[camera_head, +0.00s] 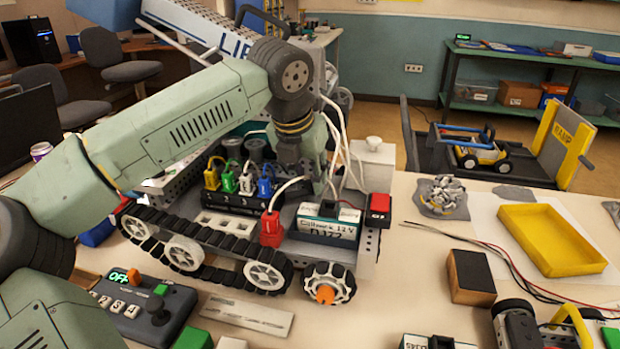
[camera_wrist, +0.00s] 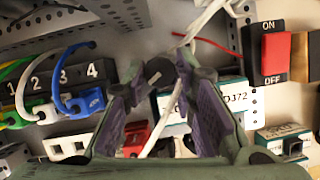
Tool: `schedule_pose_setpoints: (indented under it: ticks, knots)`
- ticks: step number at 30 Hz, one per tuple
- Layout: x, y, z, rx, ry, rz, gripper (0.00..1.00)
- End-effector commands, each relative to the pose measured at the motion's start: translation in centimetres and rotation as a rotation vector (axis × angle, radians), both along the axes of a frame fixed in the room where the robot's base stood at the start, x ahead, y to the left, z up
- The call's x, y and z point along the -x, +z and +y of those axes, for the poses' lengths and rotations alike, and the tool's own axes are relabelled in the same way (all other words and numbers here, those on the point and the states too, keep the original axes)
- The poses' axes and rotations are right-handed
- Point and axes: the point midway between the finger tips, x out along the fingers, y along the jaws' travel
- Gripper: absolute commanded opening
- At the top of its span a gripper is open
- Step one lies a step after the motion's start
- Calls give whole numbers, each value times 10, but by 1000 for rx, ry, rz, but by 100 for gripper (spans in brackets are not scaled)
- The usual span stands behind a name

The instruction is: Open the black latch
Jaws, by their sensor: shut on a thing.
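My gripper (camera_wrist: 160,68) reaches down over the robot vehicle (camera_head: 215,240) on the table. Its fingertips are close together on a small dark rounded part between them, which looks like the black latch (camera_wrist: 158,73). In the head view the arm's end (camera_head: 303,172) is just above and behind the white-and-teal 12 V battery (camera_head: 325,228). The latch's outline is mostly covered by the fingers, so I cannot tell how far it is turned. A white cable passes between the fingers in the wrist view.
A red ON/OFF switch (camera_wrist: 300,55) is right of the gripper. Blue, green, white and yellow plugs sit in a numbered block (camera_wrist: 75,78) at left. A red plug (camera_head: 270,229) is left of the battery. White cables (camera_head: 340,140) hang close to the arm. A yellow tray (camera_head: 550,240) lies at right.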

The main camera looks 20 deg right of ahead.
Motion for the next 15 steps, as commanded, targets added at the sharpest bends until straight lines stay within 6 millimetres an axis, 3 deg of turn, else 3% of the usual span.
schedule_pose_setpoints:
  ticks: [15]
  knots:
    - [-3,2,1,2,-435,1,0]
